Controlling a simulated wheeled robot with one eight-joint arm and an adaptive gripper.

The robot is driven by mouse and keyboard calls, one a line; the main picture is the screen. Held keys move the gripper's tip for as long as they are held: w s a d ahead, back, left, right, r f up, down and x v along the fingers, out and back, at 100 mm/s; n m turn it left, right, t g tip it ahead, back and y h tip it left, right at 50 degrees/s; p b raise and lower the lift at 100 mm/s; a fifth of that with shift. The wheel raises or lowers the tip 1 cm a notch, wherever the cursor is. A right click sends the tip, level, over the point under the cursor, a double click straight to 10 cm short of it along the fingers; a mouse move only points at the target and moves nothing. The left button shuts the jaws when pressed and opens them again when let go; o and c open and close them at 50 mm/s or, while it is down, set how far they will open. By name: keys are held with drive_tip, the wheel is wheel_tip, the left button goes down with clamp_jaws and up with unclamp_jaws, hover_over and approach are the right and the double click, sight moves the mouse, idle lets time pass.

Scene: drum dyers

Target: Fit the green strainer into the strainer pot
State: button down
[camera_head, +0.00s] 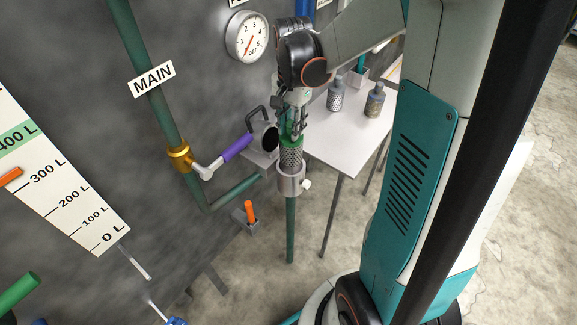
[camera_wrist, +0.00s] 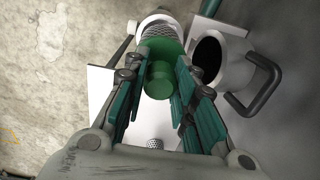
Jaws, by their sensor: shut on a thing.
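The green strainer (camera_head: 291,157) has a green top and a grey mesh body. It hangs upright below my gripper (camera_head: 291,130), which is shut on its green top. The strainer pot (camera_head: 291,184) is a pale metal cylinder on a green pipe, directly under the strainer. The mesh's lower end is at the pot's mouth and seems partly inside; most of the mesh shows above the rim. In the wrist view, my gripper's fingers (camera_wrist: 165,98) flank the green strainer's top (camera_wrist: 162,66), and the pot's pale rim (camera_wrist: 153,20) shows around the mesh.
A white table (camera_head: 345,142) behind carries two other strainers (camera_head: 336,95) (camera_head: 376,100). A purple-handled valve (camera_head: 236,148) is at the left, on the wall pipe.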

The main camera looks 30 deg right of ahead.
sight(291, 157)
wheel_tip(291, 157, down, 13)
drive_tip(key=b, duration=0.4)
drive_tip(key=shift+r, duration=0.1)
drive_tip(key=shift+f, duration=0.25)
drive_tip(key=c, duration=1.3)
unclamp_jaws()
drive_tip(key=shift+r, duration=0.1)
wheel_tip(291, 157, up, 12)
drive_tip(key=p, duration=0.4)
drive_tip(key=shift+r, duration=0.15)
